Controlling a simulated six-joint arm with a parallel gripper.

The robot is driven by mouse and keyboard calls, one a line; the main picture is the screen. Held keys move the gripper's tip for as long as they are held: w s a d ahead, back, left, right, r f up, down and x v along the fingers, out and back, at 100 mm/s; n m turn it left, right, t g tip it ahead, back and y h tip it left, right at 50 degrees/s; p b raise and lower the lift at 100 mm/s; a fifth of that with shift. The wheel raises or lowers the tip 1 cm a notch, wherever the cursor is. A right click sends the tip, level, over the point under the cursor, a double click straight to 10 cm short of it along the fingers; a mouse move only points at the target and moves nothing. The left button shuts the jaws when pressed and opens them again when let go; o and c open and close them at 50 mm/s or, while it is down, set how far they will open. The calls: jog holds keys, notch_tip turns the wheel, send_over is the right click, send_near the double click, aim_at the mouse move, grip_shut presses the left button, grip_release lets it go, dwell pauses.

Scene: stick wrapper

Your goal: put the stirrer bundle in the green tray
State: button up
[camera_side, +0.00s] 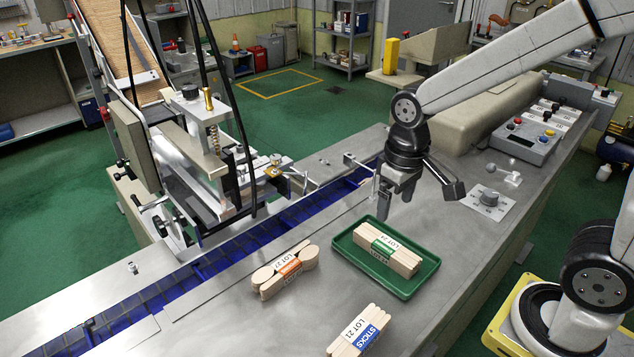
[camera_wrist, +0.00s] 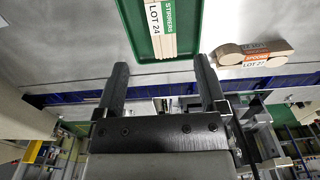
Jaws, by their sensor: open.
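The stirrer bundle (camera_side: 388,250), pale sticks with a green band, lies flat in the green tray (camera_side: 367,269). The wrist view shows the bundle (camera_wrist: 162,30) inside the tray (camera_wrist: 190,32), with its label reading stirrers and LOT 24. My gripper (camera_side: 386,204) is open and empty, fingers pointing down, just behind the tray's far edge and apart from the bundle. Both fingers (camera_wrist: 160,66) show in the wrist view with nothing between them.
An orange-banded spoon bundle (camera_side: 287,269) lies left of the tray. A blue-banded sticks bundle (camera_side: 358,333) lies in front. A blue conveyor channel (camera_side: 215,255) runs behind them, with the wrapping machine (camera_side: 205,150) at left. A control box (camera_side: 525,138) stands at the right.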

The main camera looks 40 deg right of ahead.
aim_at(386, 249)
jog(key=f, duration=0.2)
jog(key=s+d+f+t, duration=0.1)
jog(key=f, duration=0.1)
jog(key=s+f+t, duration=0.1)
jog(key=f, duration=0.1)
jog(key=shift+d, duration=0.35)
